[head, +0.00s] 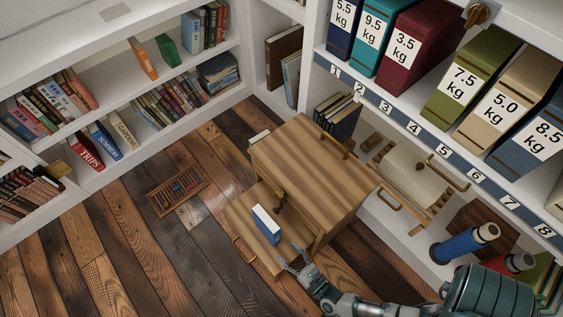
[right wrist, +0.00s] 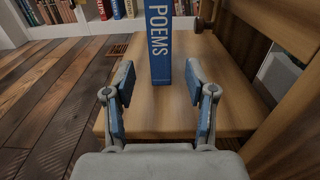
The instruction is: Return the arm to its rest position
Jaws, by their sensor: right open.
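My right gripper (head: 292,262) is open, low near the wooden cabinet. In the right wrist view its two blue-padded fingers (right wrist: 160,95) stand apart, with nothing gripped between them. A blue book (head: 266,224) stands upright on the lower wooden surface of the cabinet, just ahead of the gripper. It also shows in the right wrist view (right wrist: 159,42), with POEMS on its spine, beyond and between the fingertips. My right arm (head: 365,306) comes in from the lower right. My left gripper is not in view.
The wooden cabinet (head: 318,165) stands beside white shelving. Weight-labelled binders (head: 409,45) line a numbered shelf at the upper right.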

